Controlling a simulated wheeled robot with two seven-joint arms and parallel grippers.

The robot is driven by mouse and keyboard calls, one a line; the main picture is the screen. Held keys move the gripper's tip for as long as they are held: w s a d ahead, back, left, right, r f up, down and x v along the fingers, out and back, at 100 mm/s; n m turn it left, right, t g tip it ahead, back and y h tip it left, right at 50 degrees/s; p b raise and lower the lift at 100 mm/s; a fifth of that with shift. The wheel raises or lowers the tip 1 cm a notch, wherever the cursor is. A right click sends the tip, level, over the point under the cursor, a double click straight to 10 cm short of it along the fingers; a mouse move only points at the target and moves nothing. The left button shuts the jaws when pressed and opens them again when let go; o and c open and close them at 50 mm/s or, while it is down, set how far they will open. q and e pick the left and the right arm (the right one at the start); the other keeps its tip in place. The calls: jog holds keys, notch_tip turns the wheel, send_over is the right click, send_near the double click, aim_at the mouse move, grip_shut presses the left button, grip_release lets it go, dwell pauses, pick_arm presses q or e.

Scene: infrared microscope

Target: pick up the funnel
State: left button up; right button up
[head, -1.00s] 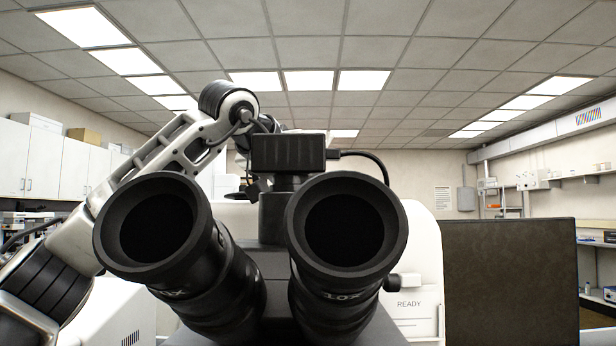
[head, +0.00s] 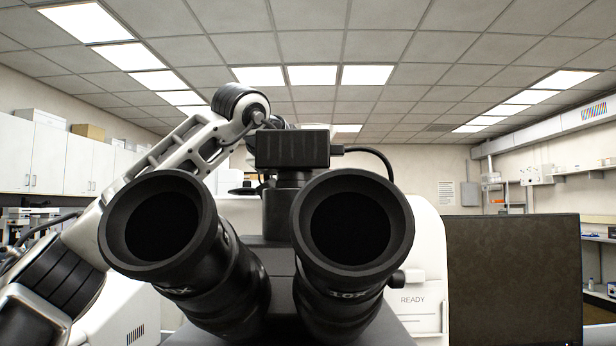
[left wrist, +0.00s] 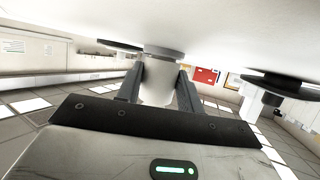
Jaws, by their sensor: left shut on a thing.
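In the left wrist view a pale, smooth round piece with a grey collar, which I take for the funnel (left wrist: 157,82), sits between the two grey fingers of my left gripper (left wrist: 158,84). The fingers are shut on its sides. Its collared end is against or close under a large white surface; I cannot tell whether they touch. In the head view my left arm reaches in from the left behind the microscope, and the gripper and funnel are hidden there. My right gripper is in neither view.
The microscope's two black eyepieces (head: 354,223) fill the middle of the head view, with a black box (head: 292,149) and cable above. A dark panel (head: 513,278) stands at the right. Dark round parts (left wrist: 270,84) hang near the white surface in the wrist view.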

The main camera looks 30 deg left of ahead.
pick_arm(q)
notch_tip(320, 180, up, 3)
jog(key=shift+d+f+p, duration=0.1)
jog(key=shift+f+p, duration=0.05)
jog(key=shift+p, duration=0.3)
jog(key=r+v, duration=0.1)
jog(key=v, duration=0.7)
jog(key=w+d+r+p+v, duration=0.1)
jog(key=r+v, duration=0.1)
jog(key=v, duration=0.6)
jog(key=shift+d+r, duration=0.35)
jog(key=shift+r, duration=0.05)
